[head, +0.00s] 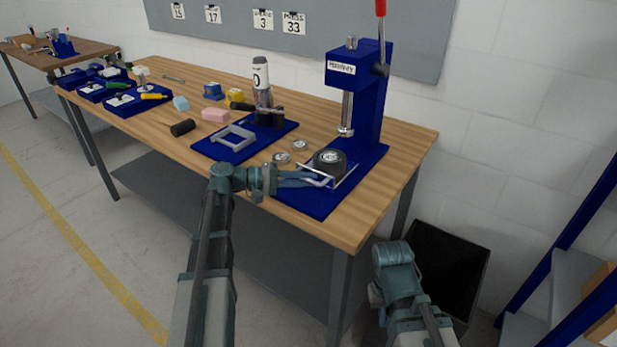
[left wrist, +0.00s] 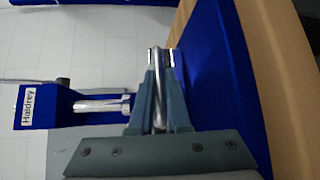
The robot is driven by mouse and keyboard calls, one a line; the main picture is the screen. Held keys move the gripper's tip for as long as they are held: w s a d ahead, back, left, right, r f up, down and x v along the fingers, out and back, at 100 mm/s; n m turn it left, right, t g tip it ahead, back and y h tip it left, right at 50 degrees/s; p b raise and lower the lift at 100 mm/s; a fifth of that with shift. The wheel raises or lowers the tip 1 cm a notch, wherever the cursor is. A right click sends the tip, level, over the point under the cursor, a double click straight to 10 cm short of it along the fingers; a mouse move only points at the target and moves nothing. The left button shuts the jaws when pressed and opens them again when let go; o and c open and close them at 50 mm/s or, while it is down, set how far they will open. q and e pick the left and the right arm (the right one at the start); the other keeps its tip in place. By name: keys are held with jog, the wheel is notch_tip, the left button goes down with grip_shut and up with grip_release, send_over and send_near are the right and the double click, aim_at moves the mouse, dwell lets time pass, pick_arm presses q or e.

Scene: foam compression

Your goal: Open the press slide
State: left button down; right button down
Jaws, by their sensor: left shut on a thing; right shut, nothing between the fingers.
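The blue press (head: 371,100) stands at the right end of the workbench, with a silver ram (head: 347,115) and a red-tipped lever. Its slide carries a black round part (head: 330,162) and has a silver handle bar (head: 323,183) at the front. The ram is above and behind the round part. My left gripper (head: 312,180) reaches in from the left and is shut on the handle bar. In the left wrist view the bar (left wrist: 158,90) runs between the fingers (left wrist: 160,62). My right arm shows low at the right, in front of the bench; its fingers are not visible.
A second blue fixture (head: 225,150) with a grey frame and a white-topped cylinder stands left of the press. Two small metal discs (head: 290,151) lie between them. Foam blocks, a black cylinder (head: 182,127) and trays are farther left. The bench's right front corner is clear.

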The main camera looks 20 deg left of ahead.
pick_arm(q)
jog(key=s+a, duration=0.1)
jog(key=s, duration=0.4)
jog(key=s+a, duration=0.1)
jog(key=s, duration=0.1)
jog(key=shift+s+a, duration=0.2)
jog(key=shift+a, duration=0.15)
pick_arm(e)
jog(key=shift+s+a, duration=0.15)
jog(key=shift+s, duration=0.15)
pick_arm(q)
jog(key=c, duration=0.9)
grip_release()
jog(key=shift+a, duration=0.1)
jog(key=p+v, duration=0.2)
jog(key=v, duration=1.1)
jog(key=shift+s+a, duration=0.2)
jog(key=shift+a, duration=0.05)
pick_arm(e)
jog(key=shift+r, duration=0.9)
